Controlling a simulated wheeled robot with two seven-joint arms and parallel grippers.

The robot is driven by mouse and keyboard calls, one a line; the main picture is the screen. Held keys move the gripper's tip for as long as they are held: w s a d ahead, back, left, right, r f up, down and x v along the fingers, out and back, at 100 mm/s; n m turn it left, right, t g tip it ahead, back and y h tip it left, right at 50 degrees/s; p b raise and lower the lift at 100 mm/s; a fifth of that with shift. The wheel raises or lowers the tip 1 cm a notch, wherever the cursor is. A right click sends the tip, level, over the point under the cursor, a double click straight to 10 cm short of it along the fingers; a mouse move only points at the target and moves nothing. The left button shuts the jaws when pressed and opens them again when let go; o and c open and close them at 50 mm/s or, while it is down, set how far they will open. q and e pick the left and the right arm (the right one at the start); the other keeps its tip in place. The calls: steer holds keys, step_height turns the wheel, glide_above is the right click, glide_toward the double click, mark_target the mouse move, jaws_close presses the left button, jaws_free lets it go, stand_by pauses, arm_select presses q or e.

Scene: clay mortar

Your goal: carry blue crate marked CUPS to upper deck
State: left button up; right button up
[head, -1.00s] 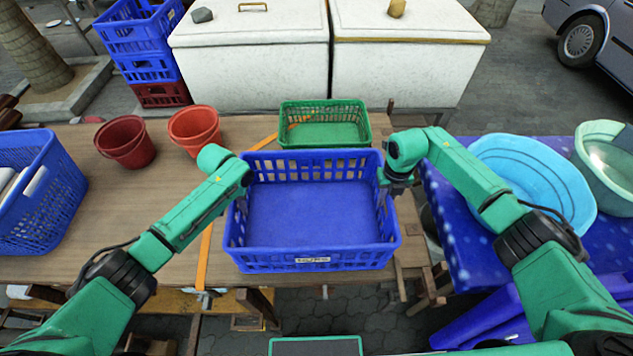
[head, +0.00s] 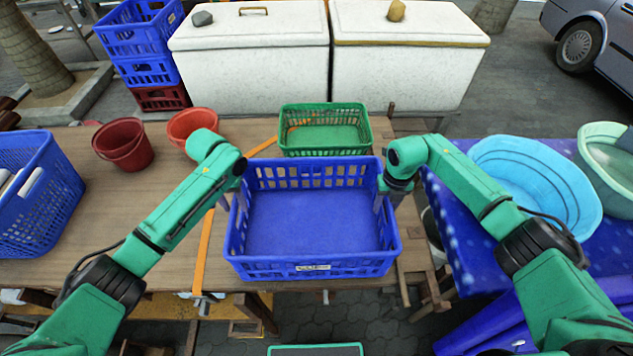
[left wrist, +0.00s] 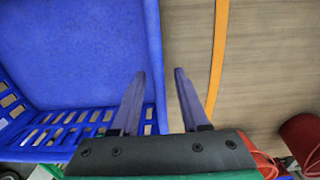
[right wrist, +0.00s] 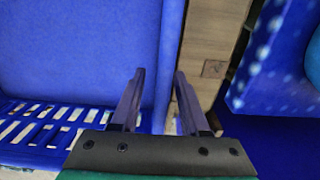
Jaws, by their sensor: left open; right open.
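The blue crate (head: 318,222) stands upright on the wooden table at its near edge, in the middle of the head view. It looks empty, and a small white label (head: 313,267) is on its front wall. My left gripper (head: 236,198) is open at the crate's left side wall. In the left wrist view, its fingers (left wrist: 160,85) lie on either side of the crate's rim. My right gripper (head: 383,196) is open at the right side wall, with its fingers (right wrist: 158,85) on either side of that rim. I cannot make out an upper deck.
A green basket (head: 325,148) stands just behind the crate. Red buckets (head: 124,158) and another blue basket (head: 35,210) are on the left. A blue-covered table (head: 450,225) with basins (head: 535,185) is on the right. White chests (head: 250,70) and stacked crates (head: 140,45) stand behind.

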arm_select(q)
step_height(320, 180, up, 5)
steer(key=shift+r, duration=0.35)
arm_select(e)
steer(key=shift+r, duration=0.2)
step_height(320, 180, up, 12)
steer(key=shift+f, duration=0.15)
arm_select(q)
steer(key=shift+s, duration=0.1)
arm_select(e)
steer(key=shift+s, duration=0.1)
